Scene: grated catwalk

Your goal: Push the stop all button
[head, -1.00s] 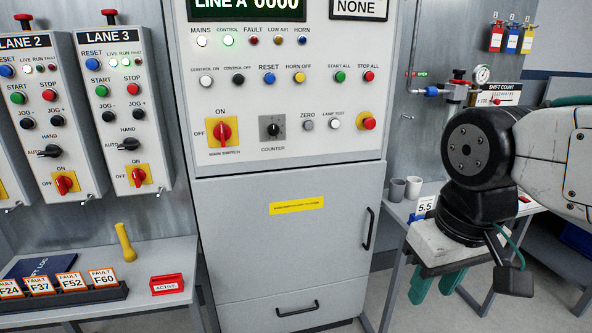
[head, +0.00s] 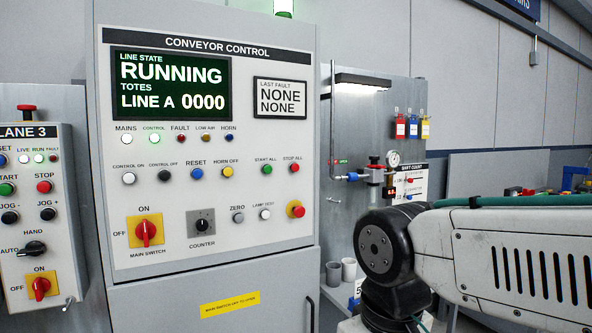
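The stop all button (head: 294,168) is a small red button under the label STOP ALL on the conveyor control panel (head: 180,290). The green start all button (head: 269,170) is just left of it. The display (head: 172,85) reads RUNNING, LINE A 0000. My arm is at the right, in front of the side bench and apart from the panel. My gripper is below the picture's bottom edge, so its fingers are hidden.
The Lane 3 box (head: 38,210) stands at the left. A pipe with a gauge (head: 393,158), red, blue and yellow tags (head: 413,128) and two grey cups (head: 341,271) are right of the cabinet. The space directly before the panel looks clear.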

